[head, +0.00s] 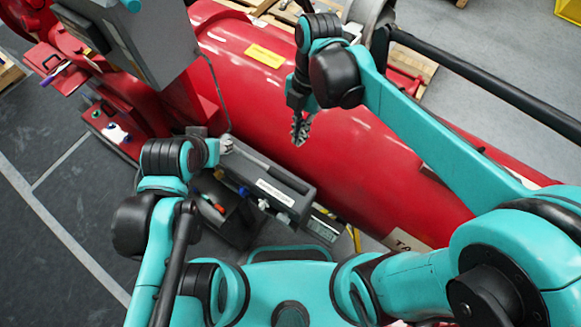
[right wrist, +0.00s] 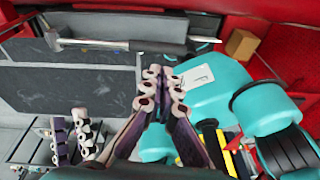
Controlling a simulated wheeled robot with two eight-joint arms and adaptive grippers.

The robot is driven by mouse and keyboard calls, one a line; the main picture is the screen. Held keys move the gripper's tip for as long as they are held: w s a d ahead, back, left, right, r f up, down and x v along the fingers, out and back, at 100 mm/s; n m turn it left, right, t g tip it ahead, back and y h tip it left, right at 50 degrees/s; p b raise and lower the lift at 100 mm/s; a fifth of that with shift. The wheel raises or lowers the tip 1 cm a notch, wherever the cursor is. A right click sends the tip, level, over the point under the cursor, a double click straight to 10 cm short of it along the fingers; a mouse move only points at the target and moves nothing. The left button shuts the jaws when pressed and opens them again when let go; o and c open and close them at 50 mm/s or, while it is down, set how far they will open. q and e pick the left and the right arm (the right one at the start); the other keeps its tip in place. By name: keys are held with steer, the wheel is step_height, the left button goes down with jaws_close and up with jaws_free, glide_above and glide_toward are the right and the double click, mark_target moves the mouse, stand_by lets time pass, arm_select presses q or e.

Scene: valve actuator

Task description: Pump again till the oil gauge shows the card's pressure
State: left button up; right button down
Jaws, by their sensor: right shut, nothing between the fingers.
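I cannot pick out an oil gauge reading or a readable pressure card.
The red cylinder (head: 340,150) bears a yellow label and fills the middle. A grey cabinet (head: 135,40) stands at the upper left. A black bar (head: 480,85) crosses the upper right. Dark floor at the left is clear.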

steer(key=n, duration=0.1)
arm_select(q)
steer(key=shift+a+f+n+b, duration=0.4)
steer(key=shift+f+n+b, duration=0.2)
steer(key=shift+f+b, duration=0.15)
arm_select(e)
glide_toward(291, 178)
steer(key=shift+g, duration=0.3)
steer(key=x, duration=0.6)
steer(key=shift+a+f, duration=0.2)
steer(key=shift+f, duration=0.2)
steer(key=shift+n, duration=0.3)
step_height(291, 178, down, 3)
steer(key=shift+s+d+r+y+b, duration=0.2)
steer(key=shift+y+b, duration=0.2)
steer(key=shift+b, duration=0.8)
arm_select(q)
steer(key=shift+f, duration=0.95)
arm_select(e)
steer(key=shift+r, duration=0.1)
